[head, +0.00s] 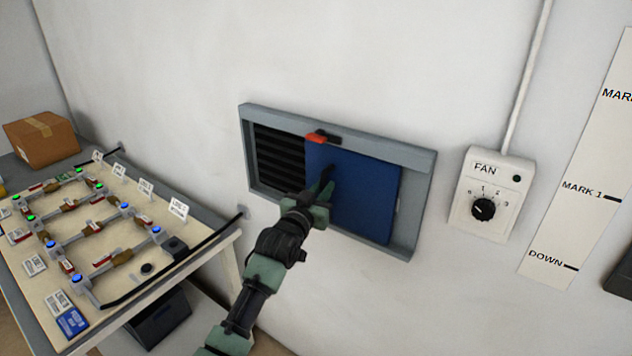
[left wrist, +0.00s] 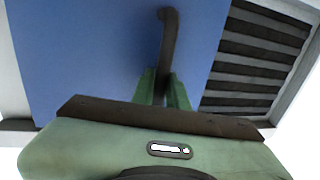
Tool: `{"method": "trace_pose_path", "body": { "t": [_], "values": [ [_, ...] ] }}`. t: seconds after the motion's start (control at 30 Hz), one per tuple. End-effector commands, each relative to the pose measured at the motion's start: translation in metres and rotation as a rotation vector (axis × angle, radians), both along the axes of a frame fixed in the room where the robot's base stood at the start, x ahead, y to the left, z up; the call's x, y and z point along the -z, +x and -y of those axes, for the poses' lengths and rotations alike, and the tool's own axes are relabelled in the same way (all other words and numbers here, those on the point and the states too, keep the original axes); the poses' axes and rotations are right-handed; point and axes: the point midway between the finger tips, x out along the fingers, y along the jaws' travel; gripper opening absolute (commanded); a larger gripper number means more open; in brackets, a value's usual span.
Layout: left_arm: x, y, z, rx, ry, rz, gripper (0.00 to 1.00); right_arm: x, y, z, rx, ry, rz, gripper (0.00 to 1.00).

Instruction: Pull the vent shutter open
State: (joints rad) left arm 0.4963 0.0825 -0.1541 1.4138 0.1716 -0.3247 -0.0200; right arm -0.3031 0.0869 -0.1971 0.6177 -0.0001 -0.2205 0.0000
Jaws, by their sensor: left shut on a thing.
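The vent shutter is a blue panel (head: 362,196) in a grey wall frame (head: 424,180). It covers the middle and right of the opening, with a narrow gap at its right edge. Black louvres (head: 277,158) show at the left. A dark handle (head: 330,174) stands on the panel's left part; it also shows in the left wrist view (left wrist: 168,45). My left gripper (head: 322,190) is shut on this handle, its green fingers on both sides of it in the left wrist view (left wrist: 161,90). A red and black latch (head: 320,137) sits on the top rail. My right gripper is not in view.
A fan control box (head: 490,195) with a dial is on the wall to the right, beside a marked white strip (head: 577,190). A table with a board of lit parts (head: 90,235) stands at the left, with a cardboard box (head: 41,138) behind.

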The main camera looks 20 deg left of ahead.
Motion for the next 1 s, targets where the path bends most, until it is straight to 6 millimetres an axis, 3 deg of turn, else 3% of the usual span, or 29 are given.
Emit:
{"method": "trace_pose_path", "body": {
  "t": [0.2,0.57,0.6,0.67,1.0],
  "values": [
    [-0.001,-0.005,0.013,0.000,-0.001,0.002,0.00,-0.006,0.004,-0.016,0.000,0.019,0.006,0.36],
    [-0.001,-0.005,0.014,0.000,0.000,0.003,0.00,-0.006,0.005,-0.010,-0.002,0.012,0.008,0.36],
    [-0.001,-0.005,0.014,0.000,0.000,0.003,0.23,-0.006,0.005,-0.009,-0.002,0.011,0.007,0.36],
    [-0.001,-0.005,0.014,0.000,0.000,0.003,0.36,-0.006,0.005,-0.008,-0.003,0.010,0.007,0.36],
    [0.000,-0.007,0.014,0.000,0.000,0.002,0.36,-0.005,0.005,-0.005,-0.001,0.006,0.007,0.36]
  ]
}}
